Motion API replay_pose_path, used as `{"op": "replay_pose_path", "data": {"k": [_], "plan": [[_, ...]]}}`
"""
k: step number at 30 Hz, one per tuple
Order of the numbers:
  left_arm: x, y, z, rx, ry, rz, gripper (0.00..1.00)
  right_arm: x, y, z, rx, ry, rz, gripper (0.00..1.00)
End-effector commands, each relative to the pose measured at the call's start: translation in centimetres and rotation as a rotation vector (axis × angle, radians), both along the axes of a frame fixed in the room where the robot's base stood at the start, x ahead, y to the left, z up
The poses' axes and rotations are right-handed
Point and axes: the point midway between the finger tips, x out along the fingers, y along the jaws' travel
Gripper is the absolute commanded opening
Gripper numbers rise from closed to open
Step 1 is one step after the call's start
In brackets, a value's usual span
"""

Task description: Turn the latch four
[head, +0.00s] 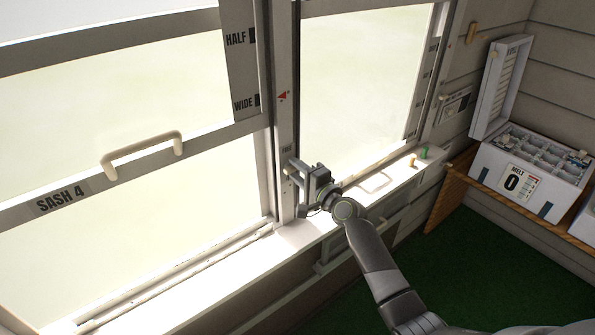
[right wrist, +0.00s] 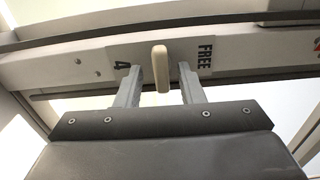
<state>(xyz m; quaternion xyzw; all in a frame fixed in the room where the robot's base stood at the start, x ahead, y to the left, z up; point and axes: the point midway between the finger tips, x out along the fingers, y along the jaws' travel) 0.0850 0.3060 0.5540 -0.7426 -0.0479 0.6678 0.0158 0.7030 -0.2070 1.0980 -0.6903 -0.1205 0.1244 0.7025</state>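The latch (right wrist: 161,68) is a small cream lever on the grey window post. It points toward my gripper in the right wrist view, between the "4" and "FREE" labels. In the head view it is mostly hidden by my right gripper (head: 296,174). In the right wrist view my right gripper (right wrist: 160,88) is open, with one finger on each side of the latch. Gaps show between the latch and both fingers. The sash marked "SASH 4" (head: 62,198) is at the left, with a cream handle (head: 142,150). My left gripper is not in view.
The bright window sill (head: 205,285) runs below the post. An open white case (head: 530,165) marked "MELT 0" sits on a wooden bench at the right. Green floor (head: 450,255) lies below.

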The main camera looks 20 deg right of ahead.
Motion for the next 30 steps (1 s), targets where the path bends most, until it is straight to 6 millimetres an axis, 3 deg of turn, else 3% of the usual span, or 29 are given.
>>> {"op": "replay_pose_path", "data": {"k": [8,14,30], "plan": [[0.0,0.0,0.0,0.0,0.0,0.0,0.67,0.0,0.0,0.1,-0.001,-0.003,0.0,0.35],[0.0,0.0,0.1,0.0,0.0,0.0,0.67,-1.4,-0.6,0.1,-0.002,-0.003,-0.001,0.35],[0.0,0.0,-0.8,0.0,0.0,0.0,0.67,-11.4,-4.1,-0.1,-0.006,-0.001,0.0,0.35]]}}
